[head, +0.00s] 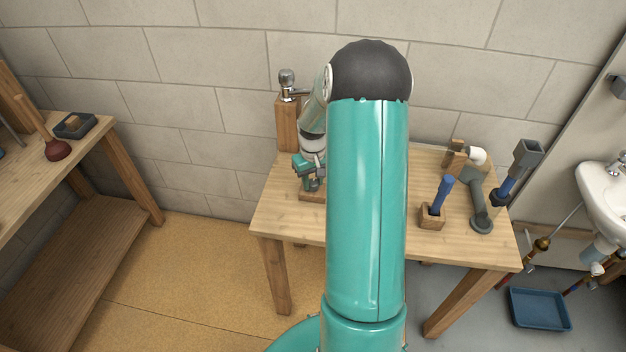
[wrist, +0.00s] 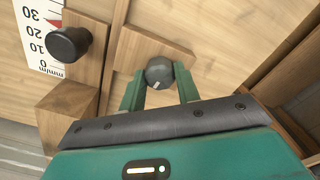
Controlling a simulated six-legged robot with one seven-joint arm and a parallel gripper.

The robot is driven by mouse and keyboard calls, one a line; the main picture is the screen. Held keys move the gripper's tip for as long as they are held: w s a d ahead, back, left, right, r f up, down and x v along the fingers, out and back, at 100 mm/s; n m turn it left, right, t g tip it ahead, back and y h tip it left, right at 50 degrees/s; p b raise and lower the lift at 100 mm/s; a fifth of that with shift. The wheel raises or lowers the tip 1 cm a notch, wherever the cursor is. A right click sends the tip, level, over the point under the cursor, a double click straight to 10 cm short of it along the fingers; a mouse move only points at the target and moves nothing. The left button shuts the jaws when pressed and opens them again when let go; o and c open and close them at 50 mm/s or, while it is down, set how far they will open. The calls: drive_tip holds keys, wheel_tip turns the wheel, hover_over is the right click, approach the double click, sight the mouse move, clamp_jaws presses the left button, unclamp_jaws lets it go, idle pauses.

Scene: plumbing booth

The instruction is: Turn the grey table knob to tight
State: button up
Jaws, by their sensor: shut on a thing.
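The grey knob (wrist: 160,72) is a round dark-grey cap with a small white mark, on a wooden strip (wrist: 135,48) in the wrist view. My gripper (wrist: 159,84) has its green fingers on either side of the knob and is shut on it. In the head view my gripper (head: 310,175) is low over the left part of the wooden table (head: 285,225). The knob itself cannot be made out there, and my arm covers the middle of the table.
A black knob (wrist: 68,44) sits beside a white scale (wrist: 38,35) with a red pointer. A wooden post with a metal tap (head: 287,90) stands at the table's back left. A blue-handled tool (head: 440,195) and grey pipe (head: 478,205) stand at the right.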

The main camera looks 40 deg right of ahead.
sight(313, 182)
drive_tip(key=m, duration=1.1)
drive_tip(key=shift+m, duration=0.3)
drive_tip(key=m, duration=0.4)
drive_tip(key=shift+m, duration=0.3)
drive_tip(key=o, duration=1)
wheel_tip(313, 182, up, 14)
drive_tip(key=shift+f, duration=0.1)
